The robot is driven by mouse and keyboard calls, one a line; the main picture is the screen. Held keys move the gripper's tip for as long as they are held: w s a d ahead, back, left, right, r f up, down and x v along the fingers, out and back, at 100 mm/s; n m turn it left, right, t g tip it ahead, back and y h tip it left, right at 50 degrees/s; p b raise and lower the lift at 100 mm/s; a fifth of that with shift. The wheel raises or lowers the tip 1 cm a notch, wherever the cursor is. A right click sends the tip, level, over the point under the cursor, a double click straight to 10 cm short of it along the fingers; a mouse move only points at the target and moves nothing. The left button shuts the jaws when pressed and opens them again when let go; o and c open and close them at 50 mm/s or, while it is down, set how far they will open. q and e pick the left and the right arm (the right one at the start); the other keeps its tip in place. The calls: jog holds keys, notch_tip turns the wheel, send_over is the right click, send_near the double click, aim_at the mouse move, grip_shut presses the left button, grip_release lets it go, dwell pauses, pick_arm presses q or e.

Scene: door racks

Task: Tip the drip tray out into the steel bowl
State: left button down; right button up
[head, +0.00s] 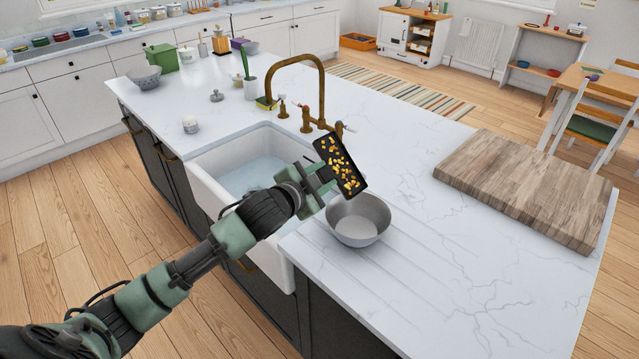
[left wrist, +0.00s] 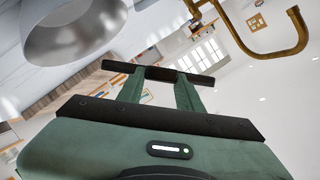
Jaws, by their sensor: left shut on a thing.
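The drip tray (head: 342,166) is a dark, shallow rectangular tray with many yellow and orange bits on it. My left gripper (head: 324,184) is shut on its near left edge and holds it in the air, tilted, with the bits still on it. The steel bowl (head: 358,220) stands on the white counter just below the tray and looks empty inside. The bowl also shows at the upper left of the left wrist view (left wrist: 75,30). In that view my left fingers (left wrist: 158,76) meet a dark bar; whether it is the tray's edge is unclear. My right gripper is out of view.
The white sink (head: 240,165) lies left of the bowl. A brass tap (head: 320,90) rises behind the tray. A thick wooden board (head: 525,185) lies at the right. The counter between bowl and board is clear.

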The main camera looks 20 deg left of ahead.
pick_arm(q)
jog(key=shift+s+d+m+t+y+b, duration=0.25)
jog(key=shift+d+m+b, duration=0.3)
jog(key=shift+b, duration=0.45)
jog(key=shift+s+d+m+t+y+b, duration=0.15)
jog(key=shift+d+m+t+b, duration=0.15)
jog(key=shift+m+b, duration=0.6)
jog(key=d+m+b, duration=0.1)
jog(key=d+m+t, duration=0.1)
jog(key=shift+s+d+m+y+b, duration=0.3)
jog(key=shift+s+m+y+b, duration=0.05)
jog(key=shift+s+y+b, duration=0.05)
jog(key=shift+r, duration=0.1)
dwell(0.7)
